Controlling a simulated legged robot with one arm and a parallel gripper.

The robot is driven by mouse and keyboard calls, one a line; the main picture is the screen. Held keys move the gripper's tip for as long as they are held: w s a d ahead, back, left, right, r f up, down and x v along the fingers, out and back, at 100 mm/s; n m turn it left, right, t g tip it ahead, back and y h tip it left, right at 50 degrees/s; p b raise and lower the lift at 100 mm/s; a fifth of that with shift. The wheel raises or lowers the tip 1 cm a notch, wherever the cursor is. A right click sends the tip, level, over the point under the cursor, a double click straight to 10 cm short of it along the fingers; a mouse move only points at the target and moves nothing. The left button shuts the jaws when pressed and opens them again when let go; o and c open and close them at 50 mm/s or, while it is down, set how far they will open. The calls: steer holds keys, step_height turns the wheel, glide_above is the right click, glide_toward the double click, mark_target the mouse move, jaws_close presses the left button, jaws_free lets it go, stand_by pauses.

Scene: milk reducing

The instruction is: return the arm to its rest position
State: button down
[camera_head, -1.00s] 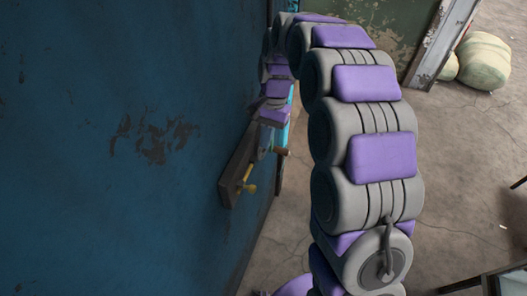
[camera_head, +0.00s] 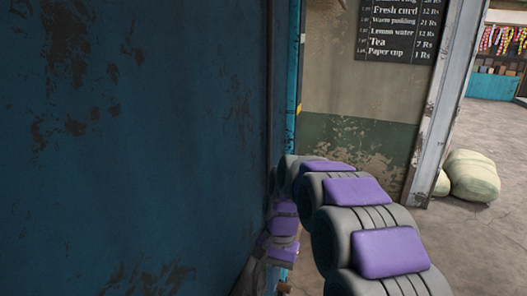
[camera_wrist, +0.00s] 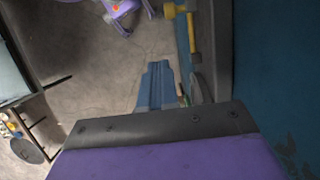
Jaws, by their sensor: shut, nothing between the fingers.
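My arm (camera_head: 345,200) arches up from the bottom right of the head view and bends back down close to the blue wall. Its far purple and grey links (camera_head: 283,228) hang beside the wall. The gripper end is not clear in the head view. In the wrist view my gripper (camera_wrist: 158,88) is a narrow blue shape pointing over the floor, beyond the dark and purple edge of my wrist. It looks shut, and nothing shows between its fingers. It is close to the brass-coloured fitting on the wall side.
The blue wall (camera_head: 130,140) stands close along the left. A brass-coloured fitting (camera_wrist: 194,35) shows at upper right in the wrist view. A menu board (camera_head: 395,30), a worn metal post (camera_head: 437,110) and pale sacks (camera_head: 472,178) stand ahead. Open floor (camera_head: 480,240) lies to the right.

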steer(key=s+d+f+n+b, duration=0.1)
steer(key=s+d+f+b, duration=0.1)
steer(key=s, duration=0.8)
steer(key=s+d+f+n+t+h+b, duration=0.1)
steer(key=s+d+f+b, duration=0.2)
steer(key=s+d, duration=0.3)
steer(key=s+d+f+n+b, duration=0.2)
steer(key=s+d+b, duration=0.2)
steer(key=s, duration=1)
steer(key=shift+f, duration=0.2)
steer(key=shift+w, duration=0.15)
